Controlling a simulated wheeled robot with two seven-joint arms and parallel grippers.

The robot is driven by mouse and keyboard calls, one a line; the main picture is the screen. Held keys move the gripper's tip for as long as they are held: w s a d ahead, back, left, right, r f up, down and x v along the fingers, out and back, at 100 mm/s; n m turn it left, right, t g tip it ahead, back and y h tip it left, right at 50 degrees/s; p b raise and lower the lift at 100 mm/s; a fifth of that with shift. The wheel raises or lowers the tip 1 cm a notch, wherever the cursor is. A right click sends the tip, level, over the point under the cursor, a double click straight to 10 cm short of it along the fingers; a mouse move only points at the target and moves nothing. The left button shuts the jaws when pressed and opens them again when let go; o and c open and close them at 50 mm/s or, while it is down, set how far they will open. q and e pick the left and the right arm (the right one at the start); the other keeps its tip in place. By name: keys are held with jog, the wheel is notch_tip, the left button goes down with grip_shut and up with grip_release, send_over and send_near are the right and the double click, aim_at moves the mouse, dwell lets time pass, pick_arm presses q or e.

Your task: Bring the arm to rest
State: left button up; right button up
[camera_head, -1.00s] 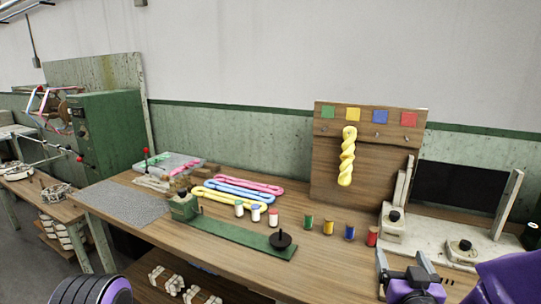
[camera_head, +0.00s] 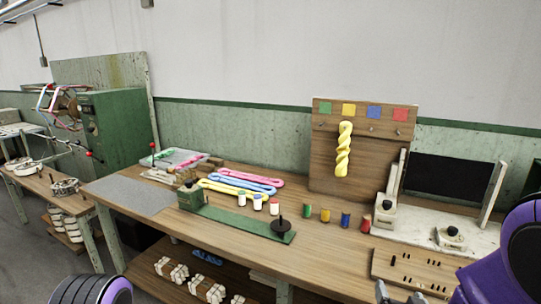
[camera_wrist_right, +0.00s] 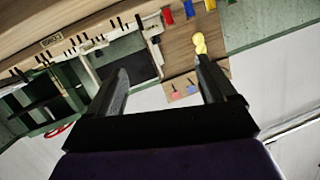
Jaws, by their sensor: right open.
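My right gripper (camera_head: 402,295) shows at the bottom right edge of the head view, partly cut off, with my purple arm beside it. In the right wrist view its two fingers (camera_wrist_right: 162,72) are apart with nothing held between them. It is near the front of the wooden bench (camera_head: 330,268), apart from the objects on it. My left gripper is out of view; only a dark and purple part of my left arm shows at the bottom left.
A pegged board (camera_head: 420,272) lies on the bench near my right arm, with a pale stand (camera_head: 470,236) behind. Several spools (camera_head: 325,215) stand mid-bench by a green base (camera_head: 240,222). A yellow twisted skein (camera_head: 343,150) hangs on the upright board (camera_head: 325,180).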

jog(key=s+f+m+g, duration=0.1)
jog(key=s+f+g, duration=0.2)
jog(key=s+f, duration=0.5)
jog(key=s+f+m+g, duration=0.1)
jog(key=s+f+g, duration=0.35)
jog(key=f, duration=0.75)
jog(key=s+f+g, duration=0.2)
jog(key=s+f, duration=0.2)
jog(key=s, duration=0.4)
jog(key=s+f+g, duration=0.2)
jog(key=s+f, duration=0.3)
jog(key=s, duration=0.3)
jog(key=shift+d, duration=0.45)
dwell(1.7)
